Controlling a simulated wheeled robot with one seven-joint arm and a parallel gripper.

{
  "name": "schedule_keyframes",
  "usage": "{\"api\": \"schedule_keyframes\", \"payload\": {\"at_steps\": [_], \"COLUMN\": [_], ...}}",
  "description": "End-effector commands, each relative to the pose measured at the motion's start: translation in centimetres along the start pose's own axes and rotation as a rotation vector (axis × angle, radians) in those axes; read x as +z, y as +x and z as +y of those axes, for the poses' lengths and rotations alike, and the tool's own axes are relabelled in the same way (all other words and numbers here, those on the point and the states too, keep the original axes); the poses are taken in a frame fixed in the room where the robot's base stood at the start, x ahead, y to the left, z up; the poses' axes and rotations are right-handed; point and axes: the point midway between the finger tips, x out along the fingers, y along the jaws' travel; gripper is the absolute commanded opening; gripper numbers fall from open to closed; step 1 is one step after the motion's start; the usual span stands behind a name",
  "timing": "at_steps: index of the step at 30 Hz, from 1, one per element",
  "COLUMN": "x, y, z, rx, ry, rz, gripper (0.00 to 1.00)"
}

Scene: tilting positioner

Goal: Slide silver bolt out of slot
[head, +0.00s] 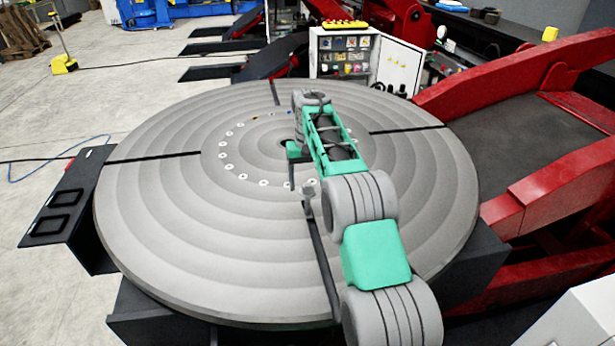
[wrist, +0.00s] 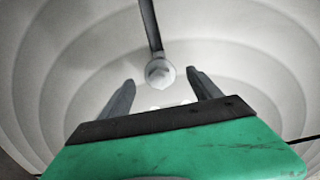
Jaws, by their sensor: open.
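The silver bolt (head: 308,204) stands upright at the inner part of the front slot (head: 325,268) of the round grey table (head: 200,255). In the wrist view the bolt's head (wrist: 160,72) shows from above, with the dark slot (wrist: 150,25) running away from it toward the top edge. My gripper (wrist: 161,77) is open and empty. Its two dark fingers point toward the table, one to each side of the bolt in that picture, with visible gaps. I cannot tell how far above the bolt's head the fingertips are. The gripper's fingers are partly hidden in the head view.
A ring of small holes (head: 263,183) surrounds the table's centre. Other slots (head: 150,158) run to the rim. Red machine arms (head: 525,195) stand at the right, and an open control cabinet (head: 345,55) stands behind. The table top left of my arm is clear.

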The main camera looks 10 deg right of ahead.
Motion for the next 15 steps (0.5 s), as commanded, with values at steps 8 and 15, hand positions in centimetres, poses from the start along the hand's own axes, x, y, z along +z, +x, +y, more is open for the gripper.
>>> {"api": "schedule_keyframes", "payload": {"at_steps": [8,15], "x": [-0.1,-0.2], "y": [3.6,7.2], "z": [0.0,0.0], "rx": [0.000,0.000], "ry": [0.000,0.000], "rz": [-0.005,-0.001], "gripper": [0.73,0.73]}}
